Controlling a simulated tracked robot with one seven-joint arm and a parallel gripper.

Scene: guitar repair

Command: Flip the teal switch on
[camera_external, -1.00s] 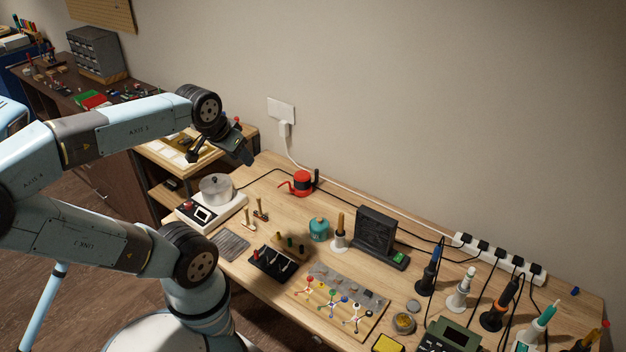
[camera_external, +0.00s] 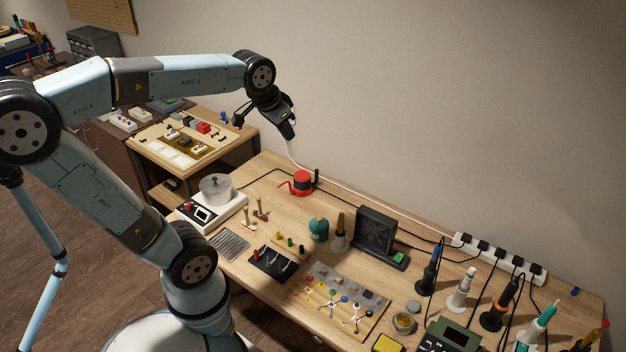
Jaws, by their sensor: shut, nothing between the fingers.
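My gripper (camera_external: 287,129) hangs in the air at the end of the raised arm, in front of the wall and above the back left of the workbench. It is shut and empty, apart from everything on the bench. I cannot pick out a teal switch for certain. A wooden board (camera_external: 318,312) near the bench front carries small parts with coloured knobs, too small to tell their settings. A black stand (camera_external: 376,236) has a lit green button (camera_external: 400,257) at its foot. A round teal pot (camera_external: 318,230) stands beside it.
A white power strip (camera_external: 500,258) with several plugs lies along the back right. Tall soldering irons (camera_external: 431,272) and cables crowd that end. A side table (camera_external: 163,141) holds small parts.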

